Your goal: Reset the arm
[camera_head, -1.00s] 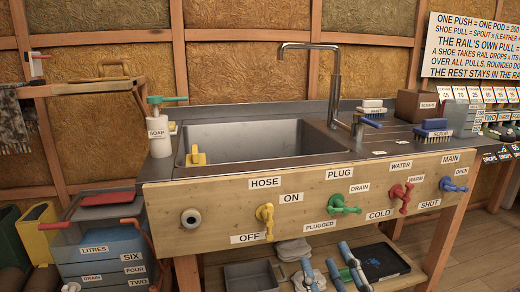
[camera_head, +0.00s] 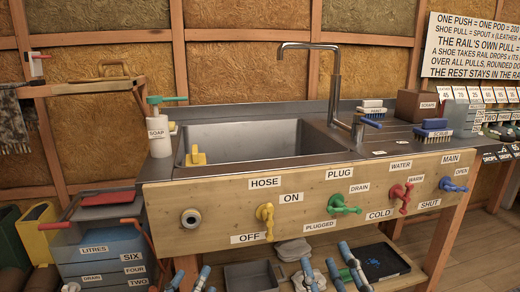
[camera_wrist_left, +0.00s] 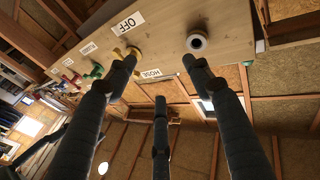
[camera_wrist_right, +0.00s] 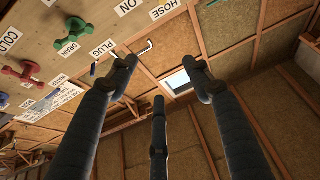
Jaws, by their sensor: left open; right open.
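My left gripper (camera_head: 189,280) shows at the bottom edge of the head view, below the wooden control panel (camera_head: 225,215). Only its blue finger ends show there. Its three dark fingers are spread and empty in the left wrist view (camera_wrist_left: 160,65). My right gripper (camera_head: 332,272) is at the bottom centre, in front of the low shelf. Its fingers are also spread and empty in the right wrist view (camera_wrist_right: 160,70). Most of both arms is out of the head view.
The panel carries a yellow hose handle (camera_head: 265,217), a green plug handle (camera_head: 344,205), a red water handle (camera_head: 402,196) and a blue main handle (camera_head: 453,184). Above it is the sink (camera_head: 245,142).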

